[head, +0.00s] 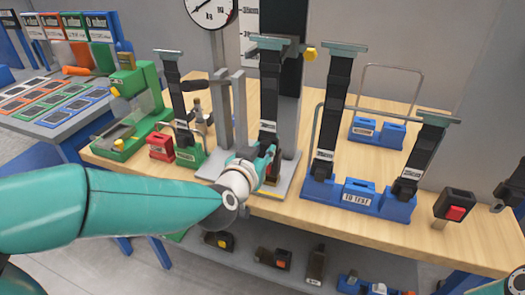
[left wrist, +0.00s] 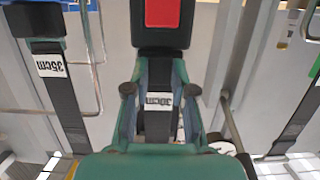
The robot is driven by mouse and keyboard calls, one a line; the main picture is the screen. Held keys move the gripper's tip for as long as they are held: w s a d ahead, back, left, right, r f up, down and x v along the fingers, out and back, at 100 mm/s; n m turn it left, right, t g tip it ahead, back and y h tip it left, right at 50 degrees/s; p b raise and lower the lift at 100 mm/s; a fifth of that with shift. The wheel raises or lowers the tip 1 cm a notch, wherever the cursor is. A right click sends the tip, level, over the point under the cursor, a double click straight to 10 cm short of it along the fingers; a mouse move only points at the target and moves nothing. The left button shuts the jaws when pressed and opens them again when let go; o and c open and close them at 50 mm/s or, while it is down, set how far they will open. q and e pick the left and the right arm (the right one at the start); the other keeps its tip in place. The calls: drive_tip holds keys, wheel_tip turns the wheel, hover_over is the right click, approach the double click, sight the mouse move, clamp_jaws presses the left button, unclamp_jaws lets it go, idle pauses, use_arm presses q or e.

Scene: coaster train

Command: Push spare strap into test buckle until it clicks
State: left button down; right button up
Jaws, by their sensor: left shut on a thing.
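In the head view my left gripper (head: 268,158) is at the front of the gauge stand, low on a black strap (head: 270,85) that hangs from a grey-green top bar. In the left wrist view its two fingers (left wrist: 160,100) are shut on this strap, one on each side of a white "30cm" label (left wrist: 159,99). A black buckle with a red button (left wrist: 162,12) is just beyond the fingers, in line with the strap. I cannot tell whether the strap's end is inside it. In the head view my gripper hides most of this buckle.
A blue "TO TEST" rack (head: 358,197) with two upright straps stands right of the stand. Another red-button buckle (head: 455,208) is at the bench's right. A green rack (head: 190,155) with a red block (head: 160,146) is left. A dial gauge (head: 210,10) hangs above.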

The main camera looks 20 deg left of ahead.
use_arm(q)
drive_tip(key=c, duration=0.9)
unclamp_jaws()
drive_tip(key=v, duration=1.2)
